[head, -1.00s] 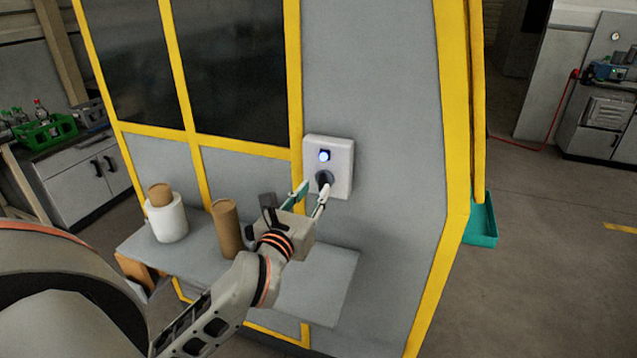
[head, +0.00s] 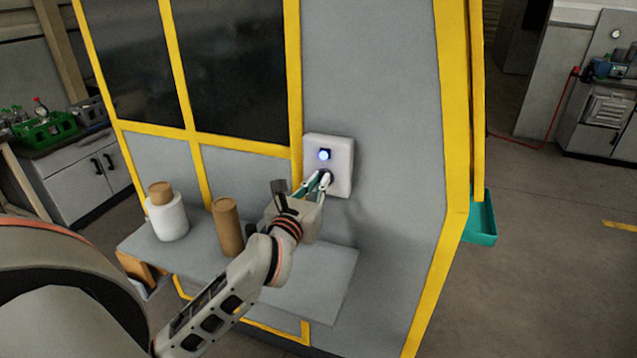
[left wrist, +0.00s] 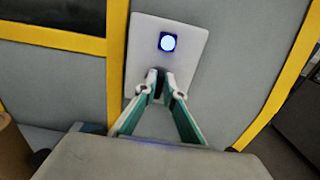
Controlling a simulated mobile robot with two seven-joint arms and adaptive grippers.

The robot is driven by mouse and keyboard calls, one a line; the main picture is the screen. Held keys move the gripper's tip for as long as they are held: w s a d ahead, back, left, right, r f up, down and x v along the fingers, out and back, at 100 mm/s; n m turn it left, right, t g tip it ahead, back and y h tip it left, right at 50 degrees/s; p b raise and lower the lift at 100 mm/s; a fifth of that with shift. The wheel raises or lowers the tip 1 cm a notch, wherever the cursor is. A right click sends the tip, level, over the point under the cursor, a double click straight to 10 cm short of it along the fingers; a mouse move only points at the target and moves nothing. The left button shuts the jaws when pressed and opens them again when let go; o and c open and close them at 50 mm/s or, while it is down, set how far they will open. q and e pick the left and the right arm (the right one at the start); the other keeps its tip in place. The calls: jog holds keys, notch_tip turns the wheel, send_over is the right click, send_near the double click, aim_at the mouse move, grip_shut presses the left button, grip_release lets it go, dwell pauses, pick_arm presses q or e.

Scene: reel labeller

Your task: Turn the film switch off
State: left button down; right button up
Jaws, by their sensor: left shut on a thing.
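The film switch box (head: 343,160) is a white plate on the grey machine panel, also in the left wrist view (left wrist: 191,40). A round blue-white light (head: 324,155) glows in its upper part; it shows in the left wrist view too (left wrist: 168,43). Below the light is a dark round switch knob (head: 328,175), mostly hidden behind my fingers. My left gripper (head: 320,184) is at the knob, its fingers closed in on it; in the left wrist view its fingertips (left wrist: 160,80) stand either side of a dark part. My right gripper is not in view.
A grey shelf (head: 325,275) juts out below the box. A teal tray (head: 482,222) hangs at the machine's right side. Open floor lies to the right.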

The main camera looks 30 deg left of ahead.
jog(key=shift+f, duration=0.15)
pick_arm(q)
jog(key=n+b, duration=0.4)
jog(key=n, duration=0.2)
jog(key=f+n+b, duration=0.1)
jog(key=n+b, duration=0.3)
jog(key=n, duration=0.2)
jog(key=a+n+b, duration=0.1)
jog(key=n+b, duration=0.3)
jog(key=n, duration=0.1)
jog(key=shift+s+f+n+b, duration=0.1)
jog(key=shift+f+n+b, duration=0.2)
jog(key=shift+n, duration=0.1)
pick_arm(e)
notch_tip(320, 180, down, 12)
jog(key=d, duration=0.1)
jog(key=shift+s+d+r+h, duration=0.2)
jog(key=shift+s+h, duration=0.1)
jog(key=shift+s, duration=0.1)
pick_arm(q)
jog(key=shift+r, duration=0.1)
jog(key=c, duration=2.1)
grip_release()
jog(key=shift+c, duration=0.2)
jog(key=shift+r, duration=0.1)
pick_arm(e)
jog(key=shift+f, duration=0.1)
